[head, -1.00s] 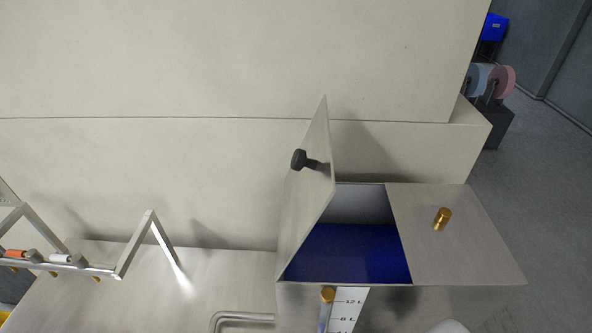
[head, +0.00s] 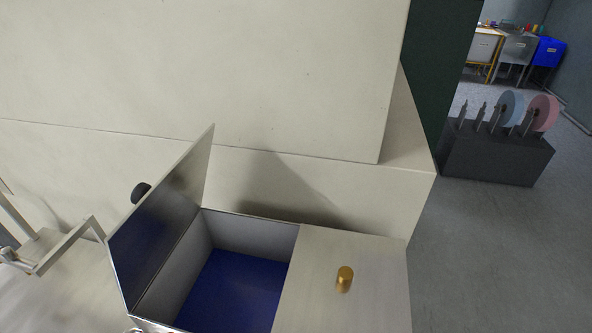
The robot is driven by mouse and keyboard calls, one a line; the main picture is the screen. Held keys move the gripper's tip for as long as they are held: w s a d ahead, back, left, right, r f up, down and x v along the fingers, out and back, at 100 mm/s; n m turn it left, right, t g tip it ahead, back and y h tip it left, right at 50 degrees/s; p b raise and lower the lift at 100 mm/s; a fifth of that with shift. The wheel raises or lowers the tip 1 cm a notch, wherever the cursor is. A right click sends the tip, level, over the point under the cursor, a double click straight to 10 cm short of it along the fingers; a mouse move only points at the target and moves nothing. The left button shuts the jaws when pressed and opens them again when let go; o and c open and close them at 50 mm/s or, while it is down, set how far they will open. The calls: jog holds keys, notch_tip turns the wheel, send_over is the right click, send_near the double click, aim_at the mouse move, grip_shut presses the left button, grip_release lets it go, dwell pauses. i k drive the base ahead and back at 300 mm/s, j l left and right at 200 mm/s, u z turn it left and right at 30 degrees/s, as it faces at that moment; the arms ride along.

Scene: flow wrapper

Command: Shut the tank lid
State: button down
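The tank (head: 340,240) is a pale metal box at the lower middle of the head view. Its lid (head: 165,225) stands open, tilted up along the left edge of the opening, with its inner face toward me. A black knob (head: 140,192) shows on the lid's outer side. Dark blue liquid or a blue floor (head: 233,290) is visible inside; I cannot tell which. A brass cap (head: 345,279) sits on the fixed top to the right of the opening. My gripper is not in view.
A large beige machine body (head: 220,70) stands behind the tank. A metal bracket frame (head: 60,245) is at the left. A dark stand with spindles and blue and pink reels (head: 543,113) is at the right. The grey floor (head: 470,255) right of the tank is clear.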

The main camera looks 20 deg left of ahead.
aim_at(137, 248)
jog(key=k+j+z, duration=0.1)
jog(key=z, duration=0.4)
jog(key=k+j+z, duration=0.1)
jog(key=z, duration=0.35)
jog(key=k+z, duration=0.15)
jog(key=z, duration=0.35)
jog(key=k+z, duration=0.1)
jog(key=z, duration=0.35)
jog(key=k+j+z, duration=0.1)
jog(key=k+z, duration=0.5)
jog(key=k+u, duration=0.1)
jog(key=u, duration=0.25)
jog(key=k+j+u, duration=0.1)
jog(key=u, duration=0.25)
jog(key=k+j+u, duration=0.15)
jog(key=u, duration=1.8)
